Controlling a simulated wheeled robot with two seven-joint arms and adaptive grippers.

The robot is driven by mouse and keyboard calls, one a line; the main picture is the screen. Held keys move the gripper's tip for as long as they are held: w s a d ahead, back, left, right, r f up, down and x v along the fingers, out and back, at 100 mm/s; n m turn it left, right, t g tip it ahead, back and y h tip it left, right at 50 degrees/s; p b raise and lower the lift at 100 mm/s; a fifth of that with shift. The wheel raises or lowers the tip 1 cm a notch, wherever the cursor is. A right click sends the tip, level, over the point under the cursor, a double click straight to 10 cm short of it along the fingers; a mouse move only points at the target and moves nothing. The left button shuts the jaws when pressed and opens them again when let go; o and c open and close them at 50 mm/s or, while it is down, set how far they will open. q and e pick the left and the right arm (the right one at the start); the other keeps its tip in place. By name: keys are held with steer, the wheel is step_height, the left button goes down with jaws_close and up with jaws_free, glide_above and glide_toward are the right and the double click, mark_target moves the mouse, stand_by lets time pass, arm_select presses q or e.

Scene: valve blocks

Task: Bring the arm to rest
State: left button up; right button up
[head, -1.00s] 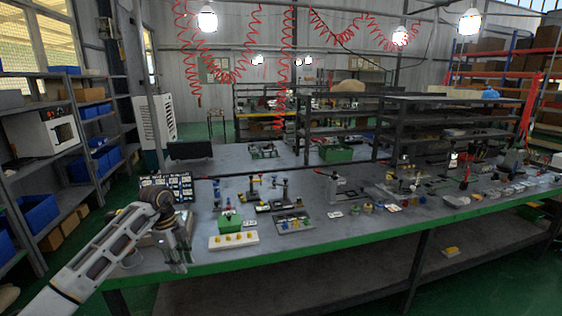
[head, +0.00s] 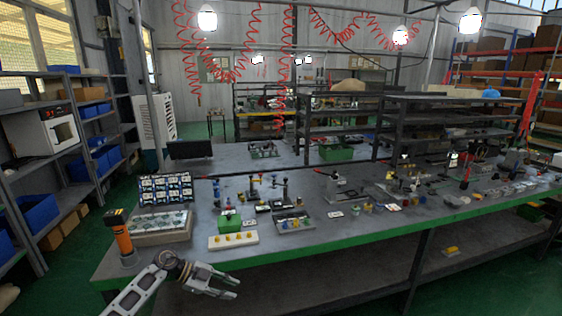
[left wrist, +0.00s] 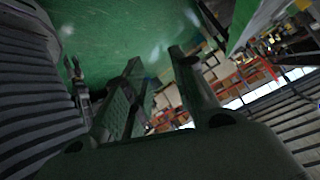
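My left gripper (head: 236,287) is in the head view at the lower left, in front of the table's front edge and below the level of its top. Its two fingers point right with a gap between them, and nothing shows between them. In the left wrist view the dark gripper fingers (left wrist: 157,95) stand apart over the green floor, with no object between them. My right gripper is not in view.
The workbench (head: 300,252) with a green edge holds a white block with yellow knobs (head: 233,240), a green box (head: 229,221), an orange-and-black tool (head: 120,235) and a tray (head: 160,226). Shelves (head: 70,150) stand at left. The floor before the bench is clear.

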arm_select(q)
steer(key=s+a+f+n+t+y, duration=0.15)
steer(key=f+n+t, duration=0.25)
steer(key=f, duration=0.4)
steer(key=s+a+f+n+t+y, duration=0.1)
steer(key=a+f+n+t, duration=0.25)
steer(key=f, duration=0.45)
steer(key=s+a+f+n+t+y, duration=0.1)
steer(key=a+f+n+t, duration=0.2)
steer(key=f, duration=0.6)
steer(key=s+a+f+n+y, duration=0.3)
steer(key=s+f+n+y, duration=0.1)
steer(key=s+f, duration=0.55)
steer(key=s+a+f+n+g+y, duration=0.1)
steer(key=s+f+g, duration=0.2)
steer(key=s, duration=1)
steer(key=s+a+f+n+g+y, duration=0.1)
steer(key=s+f+g, duration=0.3)
steer(key=s+f, duration=0.6)
steer(key=s+a+f+n+g+y, duration=0.1)
steer(key=s+f, duration=0.6)
steer(key=s, duration=1.1)
steer(key=shift+a+f+n+g+y, duration=0.2)
steer(key=shift+a+n+g+y, duration=0.15)
steer(key=shift+n+g+y, duration=0.65)
steer(key=shift+m+g, duration=0.25)
steer(key=shift+m, duration=0.1)
